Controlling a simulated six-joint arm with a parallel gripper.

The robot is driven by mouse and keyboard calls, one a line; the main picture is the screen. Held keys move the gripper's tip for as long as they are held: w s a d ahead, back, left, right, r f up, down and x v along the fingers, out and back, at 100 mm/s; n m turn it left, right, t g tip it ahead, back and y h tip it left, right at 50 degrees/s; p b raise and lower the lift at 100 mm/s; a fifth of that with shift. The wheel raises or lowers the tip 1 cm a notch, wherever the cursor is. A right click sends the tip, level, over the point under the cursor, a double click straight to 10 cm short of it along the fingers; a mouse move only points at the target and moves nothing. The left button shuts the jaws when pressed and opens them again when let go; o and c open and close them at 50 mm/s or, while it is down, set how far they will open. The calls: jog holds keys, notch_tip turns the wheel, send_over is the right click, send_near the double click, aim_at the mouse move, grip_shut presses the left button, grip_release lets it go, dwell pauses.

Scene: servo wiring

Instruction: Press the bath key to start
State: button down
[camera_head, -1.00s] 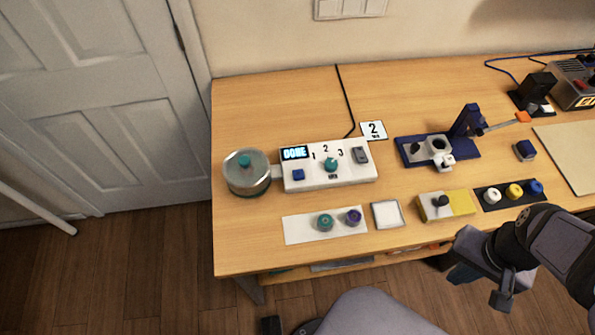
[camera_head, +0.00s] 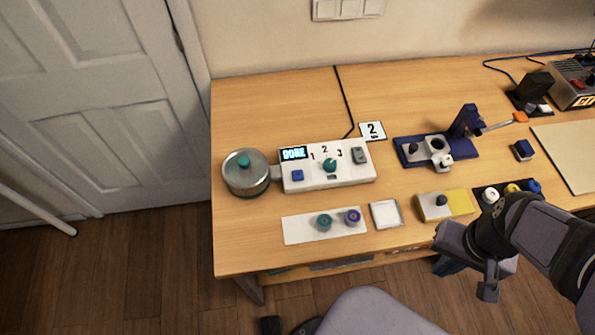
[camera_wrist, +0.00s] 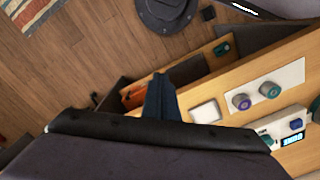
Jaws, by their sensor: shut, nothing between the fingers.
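A blue key (camera_head: 297,175) sits below the display, and a teal knob (camera_head: 330,165) stands under the numbers 1, 2, 3, pointing near 2. My gripper (camera_head: 447,266) is shut and empty past the table's front edge, low and right of the box, well away from the key. In the wrist view my closed fingers (camera_wrist: 160,92) show, with the blue key (camera_wrist: 296,124) at the right edge.
A white mat (camera_head: 298,231) with a teal and a purple spool and a white tray (camera_head: 386,214) lie in front of the box. A yellow block (camera_head: 458,201) and a blue fixture (camera_head: 465,150) stand right. A stool (camera_head: 365,312) is below.

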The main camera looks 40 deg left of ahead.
jog(key=s+a+n+g+h+p, duration=0.1)
jog(key=s+a+n, duration=0.3)
jog(key=a, duration=0.2)
jog(key=s+a+n+p, duration=0.1)
jog(key=s+a+n, duration=0.25)
jog(key=a, duration=0.25)
notch_tip(320, 180, up, 8)
jog(key=n+t+y+p, duration=0.3)
jog(key=n+t, duration=0.7)
jog(key=n, duration=1.2)
send_over(296, 178)
jog(key=y, duration=0.1)
jog(key=shift+f+b, duration=0.15)
jog(key=shift+b, duration=0.25)
jog(key=shift+f, duration=0.2)
notch_tip(296, 178, down, 7)
jog(key=b, duration=0.6)
jog(key=shift+f, duration=0.2)
jog(key=shift+f+b, duration=0.55)
jog(key=shift+b, duration=0.15)
